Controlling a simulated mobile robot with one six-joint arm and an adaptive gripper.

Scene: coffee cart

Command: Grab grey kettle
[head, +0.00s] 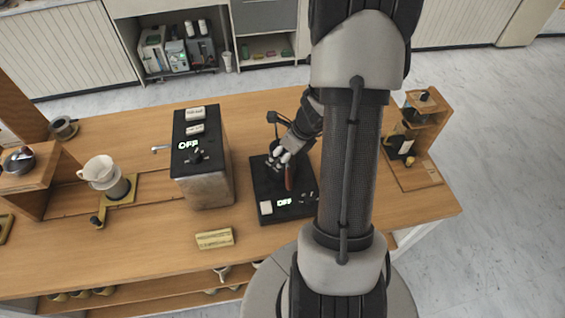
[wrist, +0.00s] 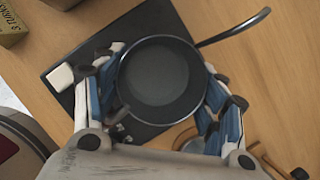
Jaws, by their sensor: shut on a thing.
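The grey kettle (wrist: 160,78) shows from above in the wrist view as a round, dark-rimmed vessel with a grey inside and a thin curved spout pointing to the upper right. My gripper (wrist: 165,90) has its blue-padded fingers on both sides of the kettle and is shut on it. In the head view my gripper (head: 282,157) is over the black base plate (head: 268,190), which has a lit "OFF" sign, and hides much of the kettle. I cannot tell whether the kettle touches the plate.
A tall dark machine (head: 205,185) marked "OFF" stands to the left. A small yellowish box (head: 215,239) lies in front. A white dripper (head: 98,172) is at far left, a wooden stand (head: 415,170) at right. The counter between the machine and the plate is mostly clear.

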